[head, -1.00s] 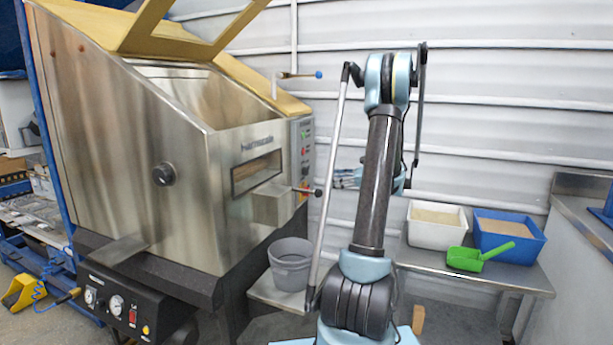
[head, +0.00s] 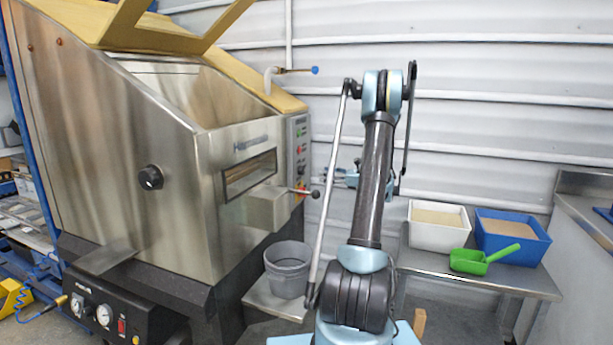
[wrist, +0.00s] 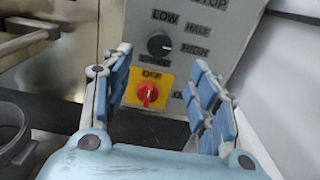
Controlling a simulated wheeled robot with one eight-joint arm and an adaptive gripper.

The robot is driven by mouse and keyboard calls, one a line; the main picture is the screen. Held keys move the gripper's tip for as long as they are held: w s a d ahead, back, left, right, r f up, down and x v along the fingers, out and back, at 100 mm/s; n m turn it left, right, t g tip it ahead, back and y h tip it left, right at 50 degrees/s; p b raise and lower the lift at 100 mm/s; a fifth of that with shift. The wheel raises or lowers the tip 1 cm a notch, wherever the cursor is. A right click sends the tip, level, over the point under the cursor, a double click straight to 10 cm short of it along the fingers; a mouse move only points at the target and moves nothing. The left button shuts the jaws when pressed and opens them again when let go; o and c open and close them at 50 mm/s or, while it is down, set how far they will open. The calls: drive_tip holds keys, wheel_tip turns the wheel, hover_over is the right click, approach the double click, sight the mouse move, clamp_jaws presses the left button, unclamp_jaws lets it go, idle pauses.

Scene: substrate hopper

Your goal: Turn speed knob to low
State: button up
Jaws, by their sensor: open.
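The speed knob (wrist: 159,44) is a round black dial on a grey control panel (wrist: 222,32). LOW is printed at its upper left, HALF at its upper right and HIGH to its right. A small light mark shows on its right side. My gripper (wrist: 161,62) is open, its two blue fingers pointing at the panel on either side of the knob in the picture, with nothing between them. I see no contact with the knob. In the head view my gripper (head: 336,174) is right of the panel (head: 299,130), partly hidden by my arm.
Just below the knob is a red switch (wrist: 147,94) on a yellow plate. A lever with a dark ball end (head: 315,194) sticks out near the panel. A grey bucket (head: 288,270) stands below. White and blue bins (head: 511,243) sit on a bench at right.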

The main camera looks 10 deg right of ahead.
sight(304, 172)
drive_tip(key=x, duration=0.9)
drive_tip(key=shift+w+a, duration=0.15)
drive_tip(key=shift+a, duration=0.2)
drive_tip(key=c, duration=1.1)
